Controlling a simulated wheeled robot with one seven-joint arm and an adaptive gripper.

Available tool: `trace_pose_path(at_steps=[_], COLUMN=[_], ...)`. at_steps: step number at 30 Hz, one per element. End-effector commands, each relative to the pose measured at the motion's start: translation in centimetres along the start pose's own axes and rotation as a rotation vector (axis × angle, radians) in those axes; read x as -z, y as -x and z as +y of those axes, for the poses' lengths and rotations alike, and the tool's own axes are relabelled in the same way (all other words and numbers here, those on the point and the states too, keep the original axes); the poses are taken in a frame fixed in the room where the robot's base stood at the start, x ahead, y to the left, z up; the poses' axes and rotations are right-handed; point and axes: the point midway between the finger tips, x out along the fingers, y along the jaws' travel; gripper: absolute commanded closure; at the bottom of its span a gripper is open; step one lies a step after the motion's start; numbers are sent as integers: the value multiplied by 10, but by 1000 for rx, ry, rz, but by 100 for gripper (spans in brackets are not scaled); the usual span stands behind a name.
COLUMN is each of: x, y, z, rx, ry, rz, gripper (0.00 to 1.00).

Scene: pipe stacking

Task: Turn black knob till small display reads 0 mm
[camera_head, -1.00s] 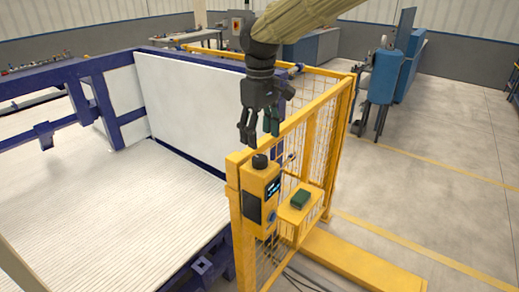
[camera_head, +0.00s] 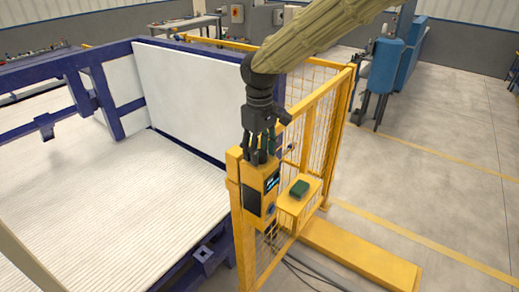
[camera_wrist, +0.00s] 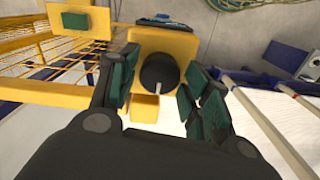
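The black knob (camera_wrist: 158,72) is round with a white pointer mark and sits on top of the yellow control box (camera_wrist: 178,42). In the wrist view it lies between the fingers of my gripper (camera_wrist: 158,88), which are apart with gaps on both sides. In the head view my gripper (camera_head: 258,156) points down at the top of the box, and its fingers hide the knob. The small display (camera_head: 272,184) is lit on the box's face, but its figures are too small to read. In the wrist view it is seen only edge-on.
A yellow shelf (camera_head: 312,193) beside the box carries a dark green block (camera_head: 299,188). Yellow mesh fencing (camera_head: 322,105) runs behind. A blue frame with a white ribbed bed (camera_head: 110,215) lies left. Open floor (camera_head: 440,160) lies right.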

Motion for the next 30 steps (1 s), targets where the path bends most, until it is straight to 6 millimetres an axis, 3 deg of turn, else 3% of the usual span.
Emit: trace_pose_path(at_steps=[1, 4, 5, 11, 24, 30], x=[0, 0, 0, 0, 0, 0], y=[0, 0, 0, 0, 0, 0], z=[0, 0, 0, 0, 0, 0], rx=[0, 0, 0, -1, -2, 0], ry=[0, 0, 0, -29, -324, -353], rz=[0, 0, 0, -1, -1, 0], gripper=[67, 85, 86, 86, 86, 86])
